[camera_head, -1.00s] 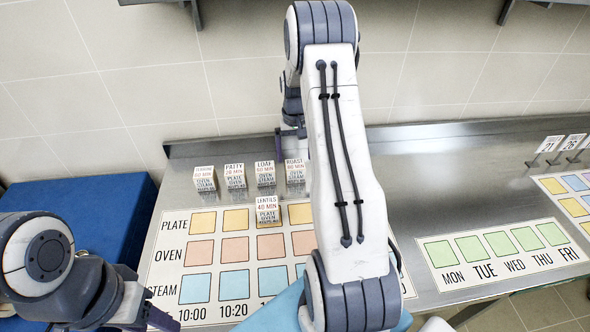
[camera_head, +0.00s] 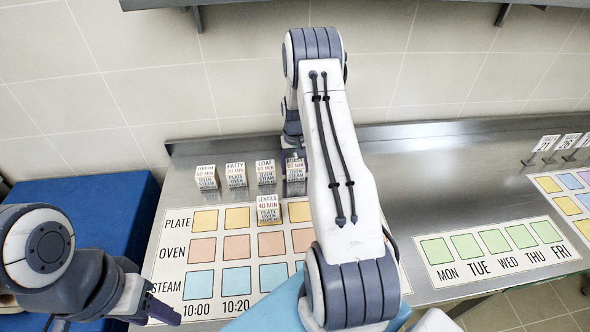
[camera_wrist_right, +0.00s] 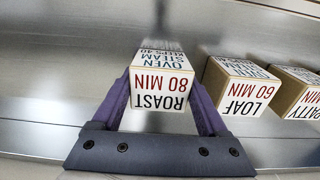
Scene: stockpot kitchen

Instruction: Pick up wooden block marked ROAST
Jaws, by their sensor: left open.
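The wooden block marked ROAST 80 MIN (camera_head: 296,175) stands at the right end of a row at the back of the steel counter. In the right wrist view, the ROAST block (camera_wrist_right: 160,85) sits between the two purple fingers of my right gripper (camera_wrist_right: 160,100). The fingers flank its sides closely; I cannot tell whether both touch it. In the head view my right gripper (camera_head: 293,153) is over the block and partly hides it. My left gripper (camera_head: 160,311) is open and empty at the lower left, near the front corner of the chart.
The LENTILS block (camera_head: 268,210) stands on the chart's PLATE row. A weekday chart (camera_head: 440,275) lies to the right.

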